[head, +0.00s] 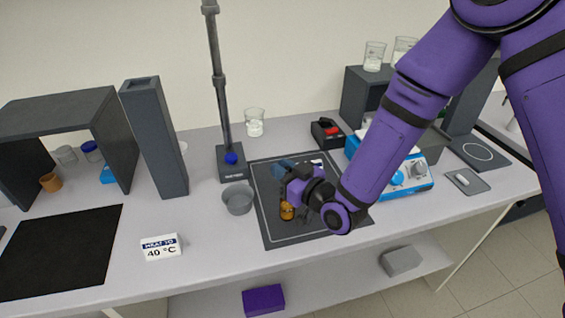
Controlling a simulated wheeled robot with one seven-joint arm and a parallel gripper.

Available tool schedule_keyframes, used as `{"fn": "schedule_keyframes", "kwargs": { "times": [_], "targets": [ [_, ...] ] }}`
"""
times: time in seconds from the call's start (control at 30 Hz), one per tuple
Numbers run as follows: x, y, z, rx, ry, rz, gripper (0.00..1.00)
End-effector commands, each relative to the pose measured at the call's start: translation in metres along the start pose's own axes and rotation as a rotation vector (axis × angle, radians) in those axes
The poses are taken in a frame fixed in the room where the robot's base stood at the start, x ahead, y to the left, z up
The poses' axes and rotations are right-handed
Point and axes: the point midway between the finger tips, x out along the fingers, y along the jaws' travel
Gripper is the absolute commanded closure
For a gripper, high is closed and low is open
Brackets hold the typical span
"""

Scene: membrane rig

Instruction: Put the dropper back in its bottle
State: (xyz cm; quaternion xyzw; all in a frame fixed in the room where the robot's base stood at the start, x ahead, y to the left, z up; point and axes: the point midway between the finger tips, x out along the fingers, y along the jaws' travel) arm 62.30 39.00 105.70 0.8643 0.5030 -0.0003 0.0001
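A small amber bottle (287,211) stands on the dark grey mat (285,236) in the middle of the bench. My gripper (289,190) is just above and behind the bottle in the picture, covering the bottle's top. I cannot tell whether it touches the bottle. The fingers are small and dark here, and their opening does not show. No dropper can be made out; it may be hidden by my gripper or in the bottle.
A grey bowl (238,199) stands left of the mat. A stand with a tall rod (218,75) rises behind it. A blue-and-white device (411,180) is right of my gripper. A "40 °C" sign (161,247) stands front left, with clear bench around it.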

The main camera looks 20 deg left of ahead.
Motion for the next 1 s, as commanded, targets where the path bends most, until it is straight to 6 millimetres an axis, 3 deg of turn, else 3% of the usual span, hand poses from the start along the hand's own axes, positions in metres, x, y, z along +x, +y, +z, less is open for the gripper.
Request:
{"fn": "schedule_keyframes", "kwargs": {
  "times": [0.43,1.0],
  "targets": [
    [0.0,0.0,0.026,0.0,-0.001,0.0,0.87],
    [0.0,0.0,0.03,0.0,0.001,0.0,0.87]
  ]
}}
